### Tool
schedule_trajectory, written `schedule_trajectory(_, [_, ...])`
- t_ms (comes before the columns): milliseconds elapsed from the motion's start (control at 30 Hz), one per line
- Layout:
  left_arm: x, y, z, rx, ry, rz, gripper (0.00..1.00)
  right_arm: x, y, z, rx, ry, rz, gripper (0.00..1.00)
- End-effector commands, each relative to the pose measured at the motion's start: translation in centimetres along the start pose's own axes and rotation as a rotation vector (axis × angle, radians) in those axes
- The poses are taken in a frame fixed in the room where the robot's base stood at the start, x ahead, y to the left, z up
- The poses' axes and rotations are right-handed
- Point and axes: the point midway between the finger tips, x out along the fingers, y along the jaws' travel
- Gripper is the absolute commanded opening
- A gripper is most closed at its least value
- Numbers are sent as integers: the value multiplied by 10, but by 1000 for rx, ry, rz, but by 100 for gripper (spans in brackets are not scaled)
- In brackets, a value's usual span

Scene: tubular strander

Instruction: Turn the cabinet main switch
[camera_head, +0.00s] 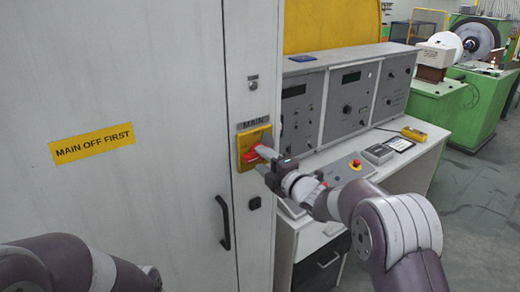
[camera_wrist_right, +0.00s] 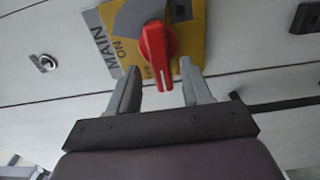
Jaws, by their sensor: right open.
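The cabinet main switch is a red rotary handle (camera_wrist_right: 157,52) on a yellow plate (camera_head: 246,139) under a "MAIN" label, on the pale grey cabinet (camera_head: 170,190). My right gripper (camera_head: 262,153) is at the switch in the head view. In the right wrist view my right gripper (camera_wrist_right: 158,88) is open, with one finger on each side of the handle's lower end; whether they touch it I cannot tell. The handle's white mark points down toward the gripper, and "ON" shows on the plate. My left arm (camera_head: 75,265) enters at lower left; its gripper is not visible.
A black door handle (camera_head: 223,222) and a small lock (camera_head: 254,203) are below the switch. A yellow "MAIN OFF FIRST" sign (camera_head: 92,143) is on the door. A control desk (camera_head: 350,175) with a red stop button (camera_head: 355,163) stands to the right. Grey floor is free at far right.

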Motion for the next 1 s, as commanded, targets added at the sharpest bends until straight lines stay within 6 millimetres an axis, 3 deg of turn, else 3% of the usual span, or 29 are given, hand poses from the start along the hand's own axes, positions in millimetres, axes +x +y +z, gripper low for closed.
schedule_trajectory(200, [-9, 0, -1, 0, 0, 0, 54, 18, 0, 0, 1, -1, 0, 49])
schedule_trajectory(467, [-9, 0, -1, 0, 0, 0, 54, 20, -1, 0, 1, -2, 0, 49])
schedule_trajectory(500, [-9, 0, -1, 0, 0, 0, 54, 20, -1, 1, 2, -2, 0, 46])
schedule_trajectory(633, [-9, 0, -1, 0, 0, 0, 54, 20, -1, 1, 2, -2, 0, 3])
schedule_trajectory(667, [-9, 0, -1, 0, 0, 0, 54, 20, -1, 1, 2, -2, 0, 0])
schedule_trajectory(1000, [-7, 0, -1, 0, 0, 0, 54, 20, -1, 1, 37, -3, -1, 0])
